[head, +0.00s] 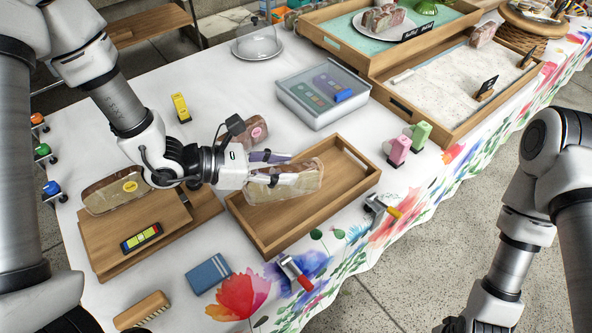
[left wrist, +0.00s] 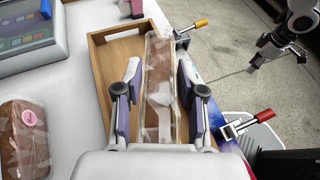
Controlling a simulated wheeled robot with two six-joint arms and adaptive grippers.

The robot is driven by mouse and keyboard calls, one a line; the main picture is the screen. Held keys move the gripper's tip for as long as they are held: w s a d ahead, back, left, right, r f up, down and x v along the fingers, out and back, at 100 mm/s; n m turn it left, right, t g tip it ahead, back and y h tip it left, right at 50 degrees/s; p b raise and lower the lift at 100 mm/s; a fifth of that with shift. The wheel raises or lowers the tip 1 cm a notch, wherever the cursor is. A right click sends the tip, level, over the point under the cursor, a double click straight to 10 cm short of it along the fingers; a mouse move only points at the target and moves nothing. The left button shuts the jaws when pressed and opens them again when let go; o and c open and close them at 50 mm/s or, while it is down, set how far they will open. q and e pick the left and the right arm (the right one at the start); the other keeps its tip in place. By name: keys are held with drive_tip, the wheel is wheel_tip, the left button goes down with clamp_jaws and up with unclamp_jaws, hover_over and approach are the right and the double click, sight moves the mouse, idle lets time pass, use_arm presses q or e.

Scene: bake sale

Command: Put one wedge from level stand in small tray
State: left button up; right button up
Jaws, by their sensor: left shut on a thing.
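My left gripper (head: 277,168) is shut on a clear-wrapped brown and cream wedge (head: 300,181), with one finger on each side. The wedge also shows between the fingers in the left wrist view (left wrist: 159,75). It is over the small wooden tray (head: 342,168); whether it touches the tray floor I cannot tell. The wooden stand (head: 182,213) is at the left, with a wrapped wedge with a yellow sticker (head: 112,192) and a green-yellow spirit level (head: 141,238) on it. My right gripper (left wrist: 262,57) is off to the right, away from the table; its fingers are unclear.
A wrapped loaf with a pink sticker (head: 254,132) lies behind the tray. A clear-lidded box (head: 318,108) stands behind. Clamps with yellow (head: 383,208) and red (head: 294,271) handles sit at the front edge. Pink (head: 397,150) and green (head: 418,134) items stand right of the tray.

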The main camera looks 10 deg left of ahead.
sight(282, 198)
use_arm(q)
drive_tip(key=s+f, duration=0.1)
drive_tip(key=s+d+f, duration=0.1)
drive_tip(key=f, duration=0.1)
drive_tip(key=shift+o, duration=0.2)
drive_tip(key=f, duration=0.5)
drive_tip(key=shift+w+a+f, duration=0.15)
drive_tip(key=shift+w+a, duration=0.15)
drive_tip(key=shift+s, duration=0.1)
use_arm(e)
drive_tip(key=shift+s+d+f, duration=0.1)
drive_tip(key=shift+s, duration=0.7)
use_arm(q)
drive_tip(key=o, duration=0.7)
use_arm(e)
drive_tip(key=shift+w, duration=0.1)
